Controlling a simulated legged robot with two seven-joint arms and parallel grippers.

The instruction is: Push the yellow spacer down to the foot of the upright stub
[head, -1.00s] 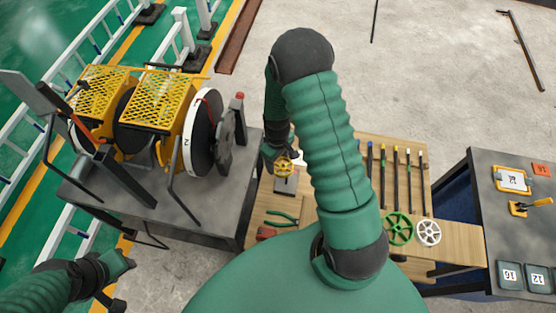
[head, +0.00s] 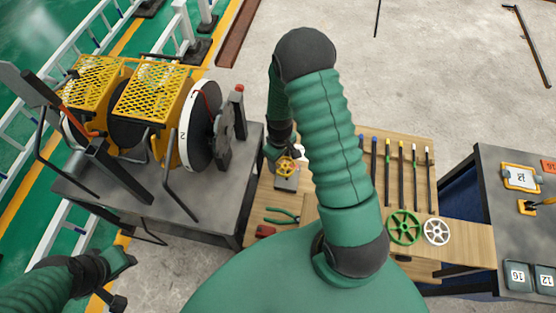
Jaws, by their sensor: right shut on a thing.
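The yellow spacer (head: 287,168), a small spoked wheel, is at the left part of the wooden bench, above a small grey base plate (head: 287,184). My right gripper (head: 280,153) reaches down to it from behind and is shut on it, with the fingers partly hidden. The upright stub cannot be made out; the spacer and gripper cover that spot. I cannot tell how high the spacer sits over the plate. My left gripper (head: 122,262) is at the lower left, away from the bench; its jaws are unclear.
The wooden bench (head: 265,203) holds green pliers (head: 283,215), a green wheel (head: 404,227), a white wheel (head: 436,231) and several rods. A grey table (head: 105,190) with a yellow-guarded machine (head: 155,95) stands close left. Another dark table (head: 485,170) is at right.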

